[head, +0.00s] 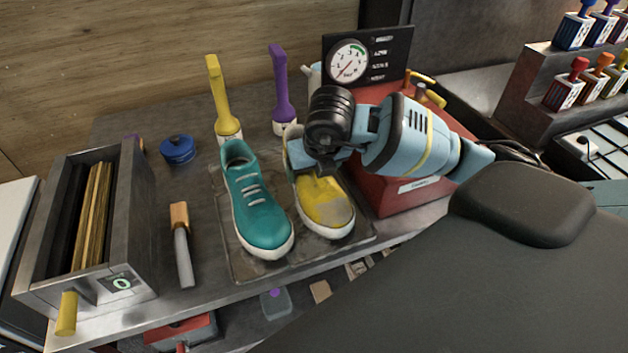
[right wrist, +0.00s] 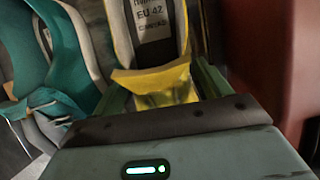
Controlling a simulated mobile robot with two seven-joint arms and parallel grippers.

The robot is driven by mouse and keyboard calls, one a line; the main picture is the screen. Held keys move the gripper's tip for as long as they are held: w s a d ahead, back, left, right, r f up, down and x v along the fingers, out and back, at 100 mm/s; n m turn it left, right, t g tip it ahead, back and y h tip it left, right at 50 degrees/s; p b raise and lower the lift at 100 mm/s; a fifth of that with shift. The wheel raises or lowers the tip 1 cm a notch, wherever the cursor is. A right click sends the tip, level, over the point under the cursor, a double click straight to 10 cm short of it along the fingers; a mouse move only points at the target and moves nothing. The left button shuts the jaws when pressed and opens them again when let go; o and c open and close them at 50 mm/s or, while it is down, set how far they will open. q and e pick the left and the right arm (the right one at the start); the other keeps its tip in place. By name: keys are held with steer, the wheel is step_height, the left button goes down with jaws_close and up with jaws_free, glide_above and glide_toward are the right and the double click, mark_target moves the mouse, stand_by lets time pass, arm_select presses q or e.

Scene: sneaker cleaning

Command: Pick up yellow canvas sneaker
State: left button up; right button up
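The yellow canvas sneaker (head: 327,207) stands upright on a dark mat (head: 240,262), toe toward me, with greyish smudges on its toe. My right gripper (head: 318,163) is over its opening and hides part of it. In the right wrist view the fingers of my right gripper (right wrist: 160,90) are wide apart, one on each side of the sneaker's yellow upper (right wrist: 160,82). I cannot tell whether they touch it. The insole label reads EU 42. My left gripper is not in view.
A teal sneaker (head: 258,208) stands close on the left. A red machine with a gauge (head: 348,61) is close on the right. A yellow-handled brush (head: 216,92) and a purple-handled brush (head: 280,85) stand behind. A blue tin (head: 178,149) and a small brush (head: 182,245) lie left.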

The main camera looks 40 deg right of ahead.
steer(key=shift+r, duration=0.1)
steer(key=c, duration=0.8)
steer(key=shift+c, duration=0.2)
